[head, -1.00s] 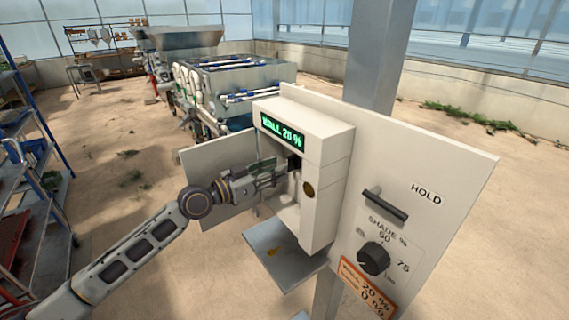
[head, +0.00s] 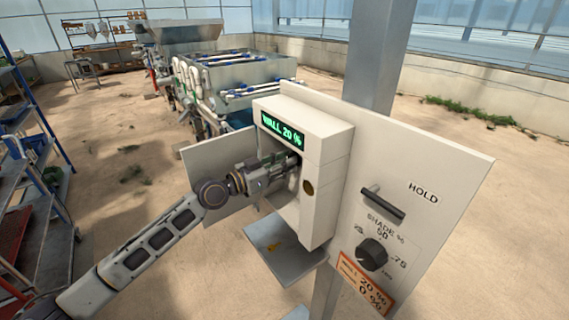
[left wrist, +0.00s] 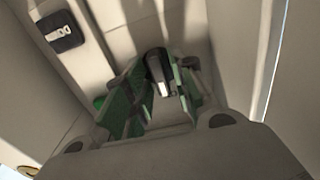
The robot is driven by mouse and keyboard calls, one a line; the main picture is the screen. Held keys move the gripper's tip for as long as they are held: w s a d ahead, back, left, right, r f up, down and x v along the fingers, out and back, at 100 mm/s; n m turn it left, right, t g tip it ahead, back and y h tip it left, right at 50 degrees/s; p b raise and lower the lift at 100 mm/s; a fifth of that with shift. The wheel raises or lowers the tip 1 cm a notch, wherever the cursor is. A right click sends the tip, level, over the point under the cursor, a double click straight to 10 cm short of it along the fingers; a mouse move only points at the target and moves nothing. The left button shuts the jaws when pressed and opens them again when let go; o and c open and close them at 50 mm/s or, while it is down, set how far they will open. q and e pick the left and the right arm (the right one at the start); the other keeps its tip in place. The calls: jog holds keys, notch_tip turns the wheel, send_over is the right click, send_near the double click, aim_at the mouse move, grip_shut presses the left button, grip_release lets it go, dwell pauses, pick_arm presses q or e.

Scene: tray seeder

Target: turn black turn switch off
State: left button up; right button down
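A black turn switch with a grey bar (left wrist: 160,75) shows inside the open white control box (head: 325,205). My left gripper (head: 288,165) reaches into the box from the left. In the left wrist view its green-padded fingers (left wrist: 163,90) are apart, one on each side of the black switch. I cannot tell whether they touch it. In the head view the switch is hidden by the gripper and box wall. My right gripper is not in view.
The box door (head: 205,165) hangs open on the left and a flap (head: 285,250) is down below. A black plate with a pale lever (left wrist: 60,32) is on the inside wall. The front panel carries a shade knob (head: 372,254) and a black handle (head: 383,203). The display (head: 282,131) reads WALL 20 %.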

pick_arm(q)
grip_shut()
jog(key=shift+n, duration=0.3)
jog(key=n+p, duration=0.2)
jog(key=n, duration=0.9)
jog(key=shift+w+a+p, duration=0.1)
jog(key=shift+p, duration=0.25)
jog(key=shift+n, duration=0.3)
jog(key=shift+o, duration=1.7)
grip_release()
